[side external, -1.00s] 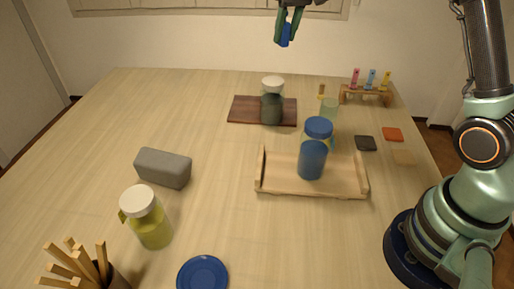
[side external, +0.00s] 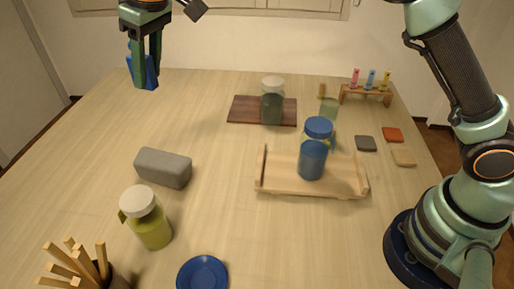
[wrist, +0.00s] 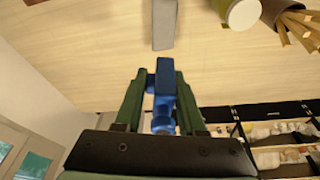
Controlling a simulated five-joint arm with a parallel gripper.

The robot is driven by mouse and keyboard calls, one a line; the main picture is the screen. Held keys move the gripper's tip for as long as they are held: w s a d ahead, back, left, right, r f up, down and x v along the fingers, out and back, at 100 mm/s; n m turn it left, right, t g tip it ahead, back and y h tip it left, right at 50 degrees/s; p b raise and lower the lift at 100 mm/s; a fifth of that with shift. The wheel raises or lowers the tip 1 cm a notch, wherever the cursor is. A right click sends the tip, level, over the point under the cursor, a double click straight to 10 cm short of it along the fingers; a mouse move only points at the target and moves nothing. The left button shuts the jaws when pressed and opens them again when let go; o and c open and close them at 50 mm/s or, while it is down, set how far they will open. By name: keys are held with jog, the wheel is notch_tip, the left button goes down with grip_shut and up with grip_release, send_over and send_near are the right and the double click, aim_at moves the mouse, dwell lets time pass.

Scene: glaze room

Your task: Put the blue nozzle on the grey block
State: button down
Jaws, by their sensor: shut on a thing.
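The blue nozzle (wrist: 166,92) is held between the two fingers of my gripper (wrist: 160,85) in the wrist view. In the side view my gripper (side external: 146,80) is at the upper left, above the far left of the table, with the blue nozzle (side external: 153,72) partly hidden between its fingers. The grey block (side external: 163,168) lies on the table at the left, nearer the camera than the gripper. The grey block (wrist: 164,24) also shows in the wrist view, beyond the nozzle and apart from it. Its top is bare.
A green jar with a white lid (side external: 150,218) stands near the block. A cup of wooden sticks (side external: 115,276) and a blue plate (side external: 202,274) are at the front. A wooden tray (side external: 340,188) holds a blue-lidded jar (side external: 312,160). A nozzle rack (side external: 365,95) stands at the back right.

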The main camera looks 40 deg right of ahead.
aim_at(170, 160)
notch_tip(170, 160, down, 20)
jog(key=shift+r, duration=0.2)
jog(key=shift+f, duration=0.2)
dwell(0.3)
jog(key=c, duration=0.5)
grip_release()
jog(key=shift+r, duration=0.15)
